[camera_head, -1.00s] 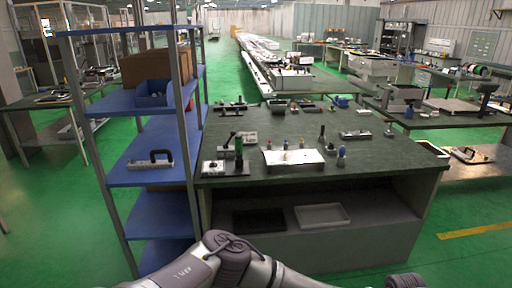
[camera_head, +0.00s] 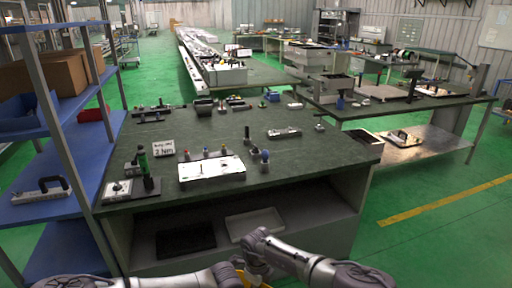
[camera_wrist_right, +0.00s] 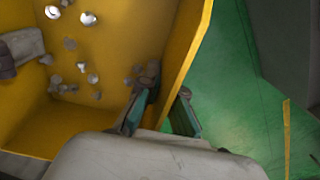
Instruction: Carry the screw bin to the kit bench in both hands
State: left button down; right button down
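The yellow screw bin (camera_wrist_right: 110,35) fills much of the right wrist view, with several loose silvery screws inside. In the head view only a sliver of the bin (camera_head: 240,264) shows at the bottom, between my two arms. My right gripper (camera_wrist_right: 165,98) has one finger inside the bin and one outside, closed about its wall. A grey part of my left gripper (camera_wrist_right: 18,48) shows at the bin's opposite side; its fingers are mostly hidden. Green floor shows beside the bin. A dark-topped bench (camera_head: 225,132) stands ahead; I cannot tell which bench is the kit bench.
A blue shelf rack (camera_head: 80,150) stands close on the left. Another bench (camera_head: 440,104) is at the right. Green floor (camera_head: 420,240) is open at the lower right.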

aim_at(325, 153)
jog(key=i+l, duration=0.3)
jog(key=l, duration=0.15)
jog(key=i+l, duration=0.3)
jog(key=l, duration=0.15)
jog(key=i+l, duration=0.3)
jog(key=l, duration=0.15)
jog(key=i+l, duration=0.3)
jog(key=l, duration=0.1)
